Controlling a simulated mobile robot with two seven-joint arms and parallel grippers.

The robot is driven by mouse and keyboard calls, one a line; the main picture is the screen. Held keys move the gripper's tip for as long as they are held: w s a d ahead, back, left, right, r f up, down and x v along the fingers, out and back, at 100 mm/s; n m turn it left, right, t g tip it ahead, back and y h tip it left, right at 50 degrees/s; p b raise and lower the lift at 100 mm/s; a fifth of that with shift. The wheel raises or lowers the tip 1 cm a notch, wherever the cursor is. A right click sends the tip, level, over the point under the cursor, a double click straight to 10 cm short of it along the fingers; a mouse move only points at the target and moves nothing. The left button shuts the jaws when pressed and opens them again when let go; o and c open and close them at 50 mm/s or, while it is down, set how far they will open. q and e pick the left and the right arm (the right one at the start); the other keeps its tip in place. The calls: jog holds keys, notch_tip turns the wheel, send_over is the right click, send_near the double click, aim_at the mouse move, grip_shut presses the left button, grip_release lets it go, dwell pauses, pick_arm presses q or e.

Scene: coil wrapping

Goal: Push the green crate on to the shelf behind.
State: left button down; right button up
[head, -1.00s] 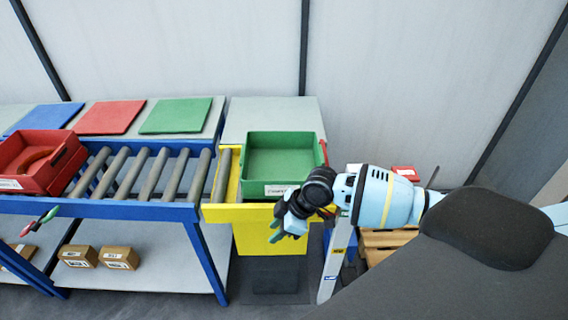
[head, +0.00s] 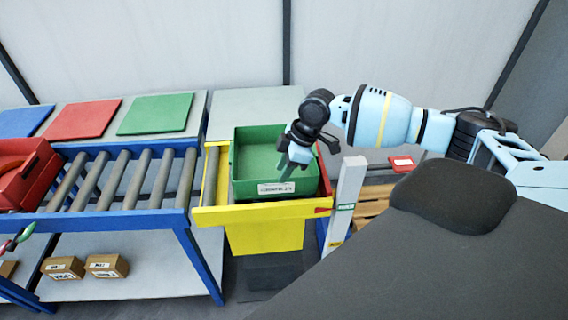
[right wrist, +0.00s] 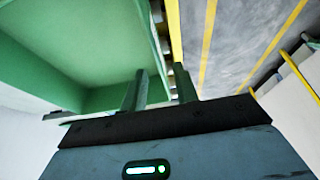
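The green crate (head: 250,165), open-topped with a white label on its front, sits in a yellow frame (head: 210,190) at the right end of the roller conveyor. The grey shelf (head: 255,108) behind it is bare. My right gripper (head: 287,170) reaches down at the crate's front right part; its fingers overlap the crate in the head view. In the right wrist view the two fingers (right wrist: 160,90) stand apart, with the green crate (right wrist: 75,55) filling the upper left. I cannot tell whether they touch the crate. My left gripper is not in view.
A red bin (head: 30,180) stands on the conveyor rollers (head: 120,180) at left. Blue, red and green pads (head: 155,114) lie on the back surface. Small cartons (head: 106,265) sit on the lower shelf. A pale post (head: 345,200) stands right of the yellow frame.

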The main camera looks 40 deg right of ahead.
aim_at(274, 196)
jog(key=shift+x, duration=3.55)
jog(key=shift+w, duration=0.15)
jog(key=shift+c, duration=0.4)
grip_shut()
jog(key=shift+d, duration=0.1)
